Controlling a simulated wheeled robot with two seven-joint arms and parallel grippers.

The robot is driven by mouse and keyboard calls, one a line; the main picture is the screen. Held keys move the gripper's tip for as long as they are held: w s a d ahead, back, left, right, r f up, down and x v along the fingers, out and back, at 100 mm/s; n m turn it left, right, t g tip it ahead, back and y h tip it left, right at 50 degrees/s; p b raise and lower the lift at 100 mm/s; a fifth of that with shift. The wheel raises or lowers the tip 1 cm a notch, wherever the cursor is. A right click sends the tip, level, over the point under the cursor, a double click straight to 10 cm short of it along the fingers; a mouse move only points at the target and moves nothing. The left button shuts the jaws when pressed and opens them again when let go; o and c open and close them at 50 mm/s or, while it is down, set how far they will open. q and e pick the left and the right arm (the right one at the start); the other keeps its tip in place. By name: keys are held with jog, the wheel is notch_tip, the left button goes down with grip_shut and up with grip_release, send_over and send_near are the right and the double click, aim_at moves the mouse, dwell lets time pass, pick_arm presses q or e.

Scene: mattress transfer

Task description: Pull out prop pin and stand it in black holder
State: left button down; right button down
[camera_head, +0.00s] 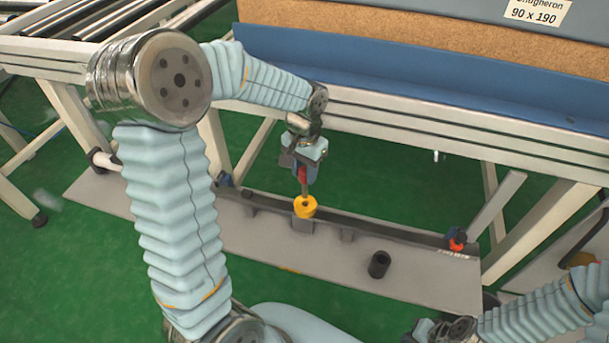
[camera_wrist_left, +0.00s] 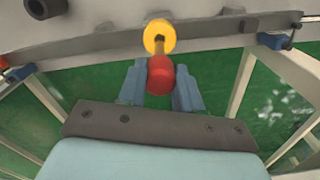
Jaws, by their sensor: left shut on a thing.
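The prop pin (camera_head: 303,187) has a red grip and hangs roughly upright below my left gripper (camera_head: 303,165). A yellow collar (camera_head: 305,207) is around its lower part, at a small grey bracket on the long grey beam. In the left wrist view, the red end (camera_wrist_left: 160,75) lies between the fingers of my left gripper (camera_wrist_left: 160,88), with the yellow collar (camera_wrist_left: 160,36) beyond it. The pin's lower tip is hidden. The black holder (camera_head: 379,264) is an open, empty cylinder standing on the grey plate, right of the pin; it also shows in the left wrist view (camera_wrist_left: 45,8).
The grey plate (camera_head: 250,240) runs below the frame table (camera_head: 450,135), which bears a blue-edged mattress (camera_head: 420,75). Part of my right arm shows at bottom right. The plate between pin and holder is mostly clear.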

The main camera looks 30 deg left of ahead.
pick_arm(q)
jog(key=shift+r+p, duration=2)
jog(key=shift+r, duration=1.75)
jog(key=shift+f, duration=0.1)
